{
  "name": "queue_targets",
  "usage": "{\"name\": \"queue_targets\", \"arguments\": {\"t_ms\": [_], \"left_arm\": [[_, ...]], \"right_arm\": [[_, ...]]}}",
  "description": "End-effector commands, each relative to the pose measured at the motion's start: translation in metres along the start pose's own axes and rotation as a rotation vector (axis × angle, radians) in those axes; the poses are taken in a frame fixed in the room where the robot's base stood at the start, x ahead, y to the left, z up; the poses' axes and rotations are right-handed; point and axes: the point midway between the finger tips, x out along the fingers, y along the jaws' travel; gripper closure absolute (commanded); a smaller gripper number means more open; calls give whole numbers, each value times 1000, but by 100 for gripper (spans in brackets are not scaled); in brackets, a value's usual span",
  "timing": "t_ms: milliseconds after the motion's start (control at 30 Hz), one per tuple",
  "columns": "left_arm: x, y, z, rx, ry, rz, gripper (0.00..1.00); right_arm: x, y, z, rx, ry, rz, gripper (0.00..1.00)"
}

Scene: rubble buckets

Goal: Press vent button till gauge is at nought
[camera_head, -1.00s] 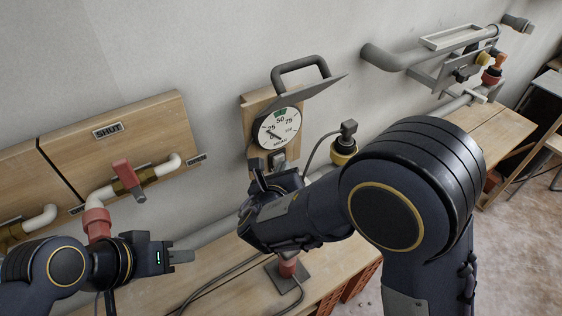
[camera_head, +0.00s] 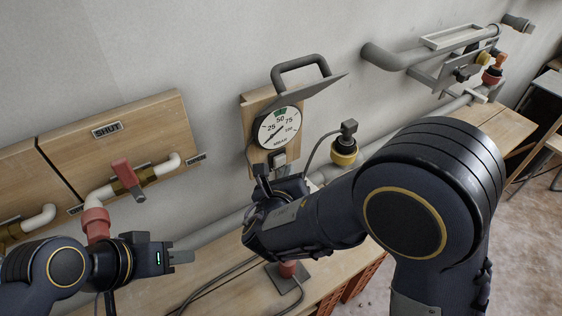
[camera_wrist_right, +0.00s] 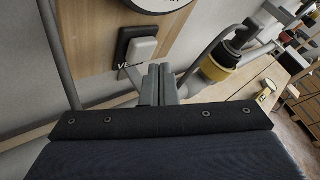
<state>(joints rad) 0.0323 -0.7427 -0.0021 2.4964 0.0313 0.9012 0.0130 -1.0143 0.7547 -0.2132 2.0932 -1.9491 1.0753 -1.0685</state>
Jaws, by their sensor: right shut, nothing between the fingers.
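The round white gauge (camera_head: 278,127) is on a wooden board on the wall. Its dark needle points to the lower left, below the 25 mark; the exact reading is too small to tell. The pale vent button (camera_head: 278,158) sits in a dark housing under the gauge. It also shows in the right wrist view (camera_wrist_right: 141,49), with its label partly hidden. My right gripper (camera_wrist_right: 160,76) is shut and empty, its fingertips just below and right of the button, seemingly apart from it. My left gripper (camera_head: 182,257) is over the bench at lower left; its finger gap is hidden.
A grey hood with a handle (camera_head: 302,67) juts out above the gauge. A red-handled valve (camera_head: 127,177) and a SHUT sign (camera_head: 107,130) are on the left board. A yellow-collared fitting (camera_head: 344,150) stands right of the button. Cables lie on the bench (camera_head: 222,278).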

Motion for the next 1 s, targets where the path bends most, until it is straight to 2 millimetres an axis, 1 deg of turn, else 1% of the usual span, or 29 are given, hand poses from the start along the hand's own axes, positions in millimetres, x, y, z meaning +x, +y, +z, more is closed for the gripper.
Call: {"name": "queue_targets", "arguments": {"t_ms": [167,633,1000], "left_arm": [[0,0,0,0,0,0,64],[4,-2,2,0,0,0,64],[4,-2,2,0,0,0,64]], "right_arm": [[-2,-1,-2,0,0,0,100],[-32,-23,-23,0,0,2,100],[-35,-25,-25,0,0,0,100]]}}
